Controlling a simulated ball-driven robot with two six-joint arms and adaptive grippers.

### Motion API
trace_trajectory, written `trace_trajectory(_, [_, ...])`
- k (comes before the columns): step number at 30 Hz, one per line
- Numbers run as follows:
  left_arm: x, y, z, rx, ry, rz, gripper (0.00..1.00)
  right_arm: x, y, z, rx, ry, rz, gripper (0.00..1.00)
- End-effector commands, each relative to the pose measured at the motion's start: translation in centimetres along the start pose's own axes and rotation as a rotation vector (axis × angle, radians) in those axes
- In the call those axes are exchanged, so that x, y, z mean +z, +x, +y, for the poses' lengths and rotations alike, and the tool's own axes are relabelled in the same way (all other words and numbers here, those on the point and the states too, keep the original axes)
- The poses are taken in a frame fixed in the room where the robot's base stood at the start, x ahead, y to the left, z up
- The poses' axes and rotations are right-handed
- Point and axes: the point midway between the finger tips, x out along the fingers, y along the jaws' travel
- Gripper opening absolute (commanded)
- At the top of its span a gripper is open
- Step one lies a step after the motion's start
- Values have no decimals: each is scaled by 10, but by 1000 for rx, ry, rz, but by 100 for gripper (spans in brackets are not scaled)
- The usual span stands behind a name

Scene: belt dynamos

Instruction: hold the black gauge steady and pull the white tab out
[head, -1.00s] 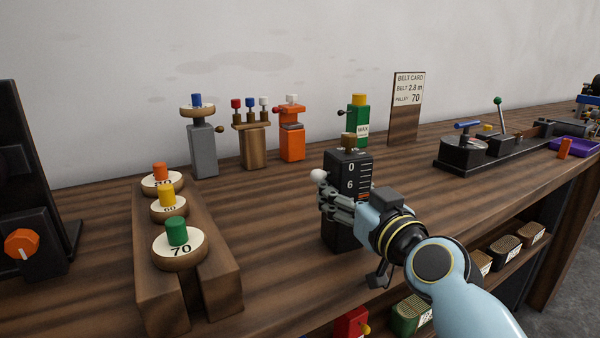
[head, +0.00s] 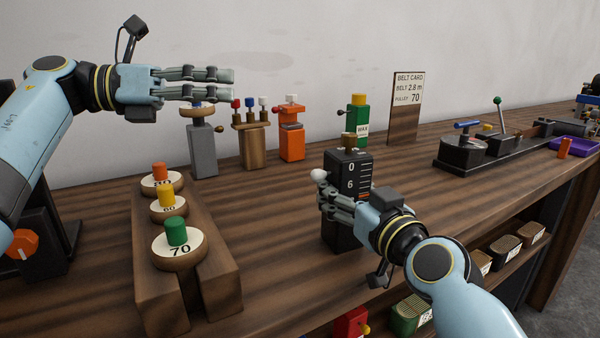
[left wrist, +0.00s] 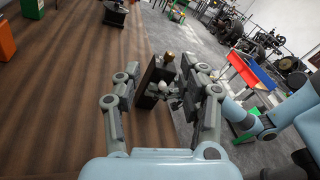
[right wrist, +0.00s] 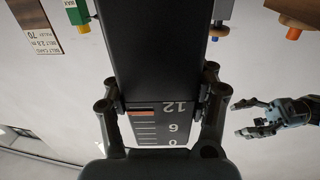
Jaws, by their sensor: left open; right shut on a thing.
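The black gauge (head: 341,232) stands upright on the bench, with a brass knob on top and a scale facing front. A white rounded end (head: 318,175), apparently the white tab, sticks out of its left side. My right gripper (head: 330,203) is shut on the gauge; in the right wrist view the gauge (right wrist: 158,50) lies between the fingers, its scale upside down. My left gripper (head: 232,83) is open and empty, up at the left, well apart from the gauge. In the left wrist view the gauge (left wrist: 152,78) shows beyond the open fingers.
A wooden rack (head: 160,275) with several capped pulleys stands left of the gauge. Behind are a grey stand (head: 203,152), an orange device (head: 292,143) and a green wax bottle (head: 358,122). A belt card (head: 407,105) stands at the back. Bench between rack and gauge is clear.

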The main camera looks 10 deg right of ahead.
Motion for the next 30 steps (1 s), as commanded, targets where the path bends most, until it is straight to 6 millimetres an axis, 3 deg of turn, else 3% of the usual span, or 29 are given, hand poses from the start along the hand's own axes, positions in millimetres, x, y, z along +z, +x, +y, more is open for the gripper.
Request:
trace_trajectory(1, [-26, 4, 1, -10, -104, 61, 42, 0, 0, 0, 0, 0, -1, 1])
trace_trajectory(3, [-56, 6, 1, -17, -234, 137, 42, 0, 0, 0, 0, 0, -1, 1])
trace_trajectory(8, [-92, 9, -2, -20, -394, 231, 42, 0, 0, 0, -1, 0, -1, 1])
trace_trajectory(14, [-102, 33, -5, -22, -420, 245, 42, 0, 0, 0, -1, 1, -2, 1])
trace_trajectory(24, [-117, 100, -9, -21, -417, 242, 42, 1, 0, 0, -1, 1, -2, 1])
trace_trajectory(30, [-122, 120, -10, -19, -416, 242, 42, 1, 0, 0, -1, 1, -2, 1])
